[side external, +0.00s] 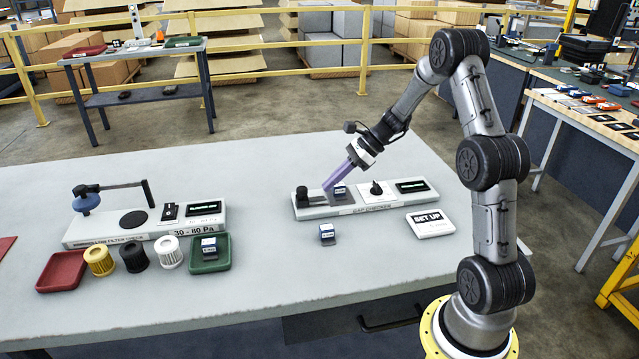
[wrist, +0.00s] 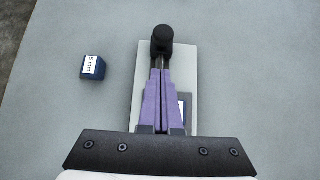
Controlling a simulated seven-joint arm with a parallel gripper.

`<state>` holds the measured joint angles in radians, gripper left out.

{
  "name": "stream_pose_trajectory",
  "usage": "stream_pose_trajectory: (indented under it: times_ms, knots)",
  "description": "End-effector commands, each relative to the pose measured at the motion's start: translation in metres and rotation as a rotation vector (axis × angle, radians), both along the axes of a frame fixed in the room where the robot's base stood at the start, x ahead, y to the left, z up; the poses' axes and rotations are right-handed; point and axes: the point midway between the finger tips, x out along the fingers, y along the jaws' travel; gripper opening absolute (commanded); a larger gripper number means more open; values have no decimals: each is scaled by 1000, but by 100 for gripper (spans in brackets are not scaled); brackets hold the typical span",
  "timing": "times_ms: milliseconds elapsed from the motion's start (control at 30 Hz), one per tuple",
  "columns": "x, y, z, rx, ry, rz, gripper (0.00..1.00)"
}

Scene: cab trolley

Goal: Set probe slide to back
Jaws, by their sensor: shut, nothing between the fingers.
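The gap checker (side external: 350,211) is a pale, long base on the table, with a dark probe slide at its left end. The slide's black knob (side external: 302,194) also shows in the wrist view (wrist: 162,40), on a thin rail. My gripper (side external: 327,188) has purple fingers pressed together and empty. It reaches down at a tilt to the slide rail, just beside the knob. In the wrist view the fingertips (wrist: 160,72) lie over the rail, close to the knob; I cannot tell whether they touch it. The fingers partly hide the rail and a small block on the base.
A blue block (side external: 327,234) labelled in mm stands in front of the base, clear of it. A "SET UP" card (side external: 430,223) lies at the right. A filter tester (side external: 145,225), filters and trays (side external: 62,271) stand at the left. The table between is clear.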

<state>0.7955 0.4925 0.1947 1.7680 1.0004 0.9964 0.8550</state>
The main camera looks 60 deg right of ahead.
Motion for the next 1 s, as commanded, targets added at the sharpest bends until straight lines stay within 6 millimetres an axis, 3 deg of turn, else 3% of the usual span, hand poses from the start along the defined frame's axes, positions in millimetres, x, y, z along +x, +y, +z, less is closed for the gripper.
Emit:
stream_pose_trajectory:
  times_ms: [200, 433, 1000]
  knots:
    - [-26, -27, 34, -5, -3, -3, 0]
    - [-45, -46, 61, -4, -1, -2, 0]
    - [-52, -51, 71, -2, 1, 4, 0]
